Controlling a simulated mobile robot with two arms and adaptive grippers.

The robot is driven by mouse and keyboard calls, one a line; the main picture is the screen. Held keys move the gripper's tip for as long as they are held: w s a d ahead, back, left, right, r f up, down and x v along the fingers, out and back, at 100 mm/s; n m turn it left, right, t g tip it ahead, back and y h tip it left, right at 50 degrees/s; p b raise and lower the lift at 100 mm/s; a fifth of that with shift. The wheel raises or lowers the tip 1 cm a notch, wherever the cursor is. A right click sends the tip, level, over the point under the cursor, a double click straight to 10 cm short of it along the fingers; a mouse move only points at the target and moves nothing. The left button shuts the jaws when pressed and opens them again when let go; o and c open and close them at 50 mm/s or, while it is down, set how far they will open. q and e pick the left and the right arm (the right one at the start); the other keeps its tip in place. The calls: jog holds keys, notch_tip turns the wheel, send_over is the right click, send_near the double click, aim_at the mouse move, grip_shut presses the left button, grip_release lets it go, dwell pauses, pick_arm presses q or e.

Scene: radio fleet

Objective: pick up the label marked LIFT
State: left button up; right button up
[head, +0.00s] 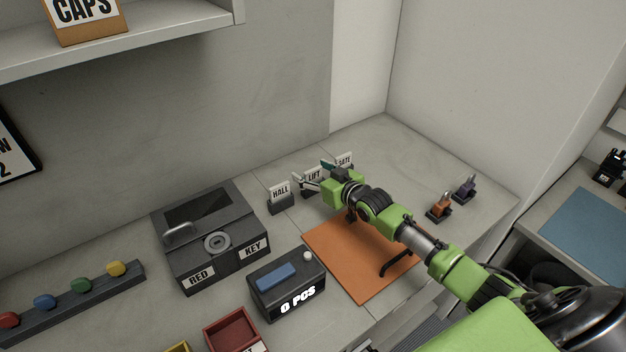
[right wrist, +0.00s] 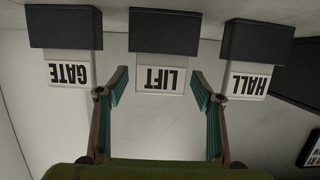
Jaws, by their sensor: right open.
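The LIFT label (head: 313,176) is a white card with black letters, standing in a dark holder at the back of the counter. In the right wrist view the LIFT label (right wrist: 160,79) appears upside down, in the middle between my open fingers. My right gripper (right wrist: 160,88) is open, one finger on each side of the card, with no contact that I can make out. In the head view my right gripper (head: 318,175) is at the label and partly covers its surroundings. My left gripper is not in view.
The HALL label (head: 280,191) and GATE label (head: 344,160) stand in holders on either side, close to the fingers. An orange mat (head: 345,270) lies below my right arm. A dark box (head: 210,240) marked RED and KEY and a counter unit (head: 287,283) stand left.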

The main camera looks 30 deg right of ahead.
jog(key=c, duration=1.1)
notch_tip(320, 180, up, 10)
jog(key=shift+r+b, duration=0.1)
jog(key=shift+b, duration=0.95)
